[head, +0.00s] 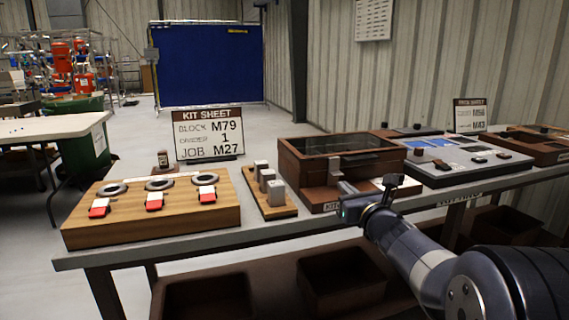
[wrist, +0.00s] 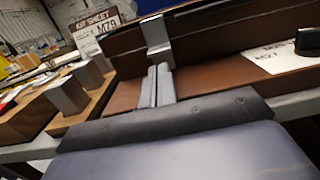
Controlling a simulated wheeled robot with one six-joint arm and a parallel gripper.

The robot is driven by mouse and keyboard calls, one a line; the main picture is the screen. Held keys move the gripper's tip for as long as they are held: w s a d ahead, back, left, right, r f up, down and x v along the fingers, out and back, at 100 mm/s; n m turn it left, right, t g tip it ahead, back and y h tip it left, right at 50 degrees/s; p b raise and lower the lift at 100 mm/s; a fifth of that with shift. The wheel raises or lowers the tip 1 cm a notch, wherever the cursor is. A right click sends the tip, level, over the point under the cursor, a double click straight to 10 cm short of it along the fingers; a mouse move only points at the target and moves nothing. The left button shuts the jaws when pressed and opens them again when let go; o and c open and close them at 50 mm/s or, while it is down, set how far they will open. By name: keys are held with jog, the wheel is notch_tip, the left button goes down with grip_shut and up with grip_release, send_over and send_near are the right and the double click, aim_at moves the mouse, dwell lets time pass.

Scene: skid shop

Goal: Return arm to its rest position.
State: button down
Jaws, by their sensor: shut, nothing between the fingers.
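My arm (head: 425,262) reaches in from the lower right in the head view. My gripper (head: 345,187) is at the front of a brown wooden box with a dark glazed lid (head: 340,147). In the wrist view the two fingers of my gripper (wrist: 157,84) lie side by side, shut with nothing between them. Their tips are close to a grey metal latch or handle (wrist: 156,38) on the box front. I cannot tell whether they touch it. The lid looks closed in the head view.
A grey panel (head: 455,167) lies to the right. Brown bins (head: 345,280) sit below the bench.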

aim_at(336, 173)
jog(key=shift+r+p, duration=0.3)
jog(key=shift+p, duration=0.35)
jog(key=shift+w+r+p, duration=0.15)
jog(key=shift+r+p, duration=0.1)
jog(key=shift+p, duration=0.65)
jog(key=g+p, duration=0.1)
jog(key=p, duration=0.3)
jog(key=w+r+g+p, duration=0.1)
jog(key=p, duration=0.3)
jog(key=shift+a+r+h, duration=0.25)
jog(key=shift+r+h, duration=0.05)
jog(key=shift+r+g+p, duration=0.1)
jog(key=shift+g+p, duration=0.2)
jog(key=shift+p, duration=0.35)
jog(key=r+g+p, duration=0.1)
jog(key=p, duration=0.5)
jog(key=shift+w+r, duration=0.15)
jog(key=shift+w, duration=0.05)
jog(key=g+p, duration=0.1)
jog(key=p, duration=0.2)
jog(key=shift+r+h, duration=0.4)
jog(key=p, duration=0.3)
jog(key=shift+r+g+p, duration=0.3)
jog(key=shift+r+p, duration=0.05)
jog(key=shift+r, duration=0.05)
jog(key=shift+s+r+p, duration=0.1)
jog(key=shift+r+p, duration=0.1)
jog(key=shift+p, duration=0.65)
